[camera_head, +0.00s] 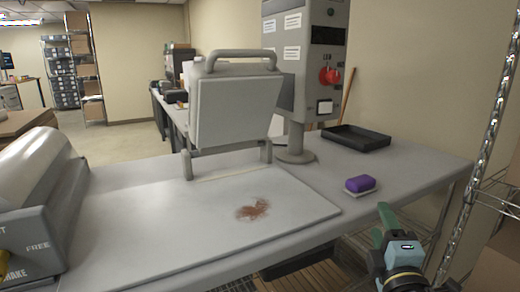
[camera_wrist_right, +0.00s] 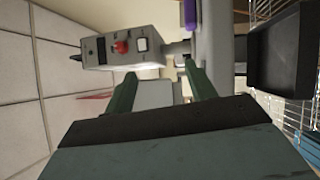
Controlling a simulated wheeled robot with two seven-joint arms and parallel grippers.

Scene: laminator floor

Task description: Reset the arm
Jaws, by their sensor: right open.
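My right gripper (camera_head: 384,222) is in the lower right of the head view, in front of the table's front edge. In the right wrist view its two green fingers (camera_wrist_right: 160,88) stand apart with nothing held between them. A purple sponge (camera_head: 360,183) rests on a small white base on the table, just beyond and left of the right gripper. A bit of purple shows at the top of the right wrist view (camera_wrist_right: 190,14). My left gripper is not in view.
The laminator's raised lid (camera_head: 235,108) stands over a flat plate (camera_head: 150,220) with a brown stain (camera_head: 253,209). A grey control box (camera_head: 305,60) and a black tray (camera_head: 356,138) are behind. A white roll machine (camera_head: 40,190) is at left. A wire rack (camera_head: 488,130) stands at right.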

